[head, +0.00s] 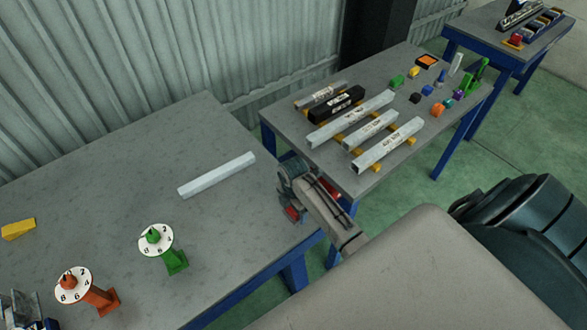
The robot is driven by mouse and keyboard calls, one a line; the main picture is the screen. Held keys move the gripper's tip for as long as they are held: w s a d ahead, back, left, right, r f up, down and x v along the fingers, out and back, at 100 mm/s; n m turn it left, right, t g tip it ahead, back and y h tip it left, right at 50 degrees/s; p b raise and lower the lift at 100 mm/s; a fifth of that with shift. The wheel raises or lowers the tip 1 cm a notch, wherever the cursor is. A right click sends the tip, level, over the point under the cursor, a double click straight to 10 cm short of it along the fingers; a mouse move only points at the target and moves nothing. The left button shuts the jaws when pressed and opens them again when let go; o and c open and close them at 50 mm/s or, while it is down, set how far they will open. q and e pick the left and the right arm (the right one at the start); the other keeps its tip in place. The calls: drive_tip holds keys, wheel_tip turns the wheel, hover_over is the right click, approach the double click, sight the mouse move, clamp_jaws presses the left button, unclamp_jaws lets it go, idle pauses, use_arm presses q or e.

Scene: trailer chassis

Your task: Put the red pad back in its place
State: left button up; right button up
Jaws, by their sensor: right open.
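I cannot make out the red pad for certain. A small red block (515,40) sits at the near edge of the far table, too small to identify. My right gripper (297,201) is over the right edge of the near table, close to the gap between the tables. It is open, with no object visible in it. Small red patches show beside it, and I cannot tell whether they are part of it. My arm link hides part of this area. My left gripper is not in view.
The near table (115,145) holds a pale square bar (217,174), a yellow wedge (18,229), a green dial stand (176,261) and an orange dial stand (103,299). The middle table (292,118) carries several bars and small coloured parts. A corrugated wall stands behind.

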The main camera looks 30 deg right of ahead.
drive_tip(key=shift+r, duration=0.45)
wheel_tip(320, 180, up, 11)
drive_tip(key=b, duration=0.3)
drive_tip(key=shift+r, duration=0.2)
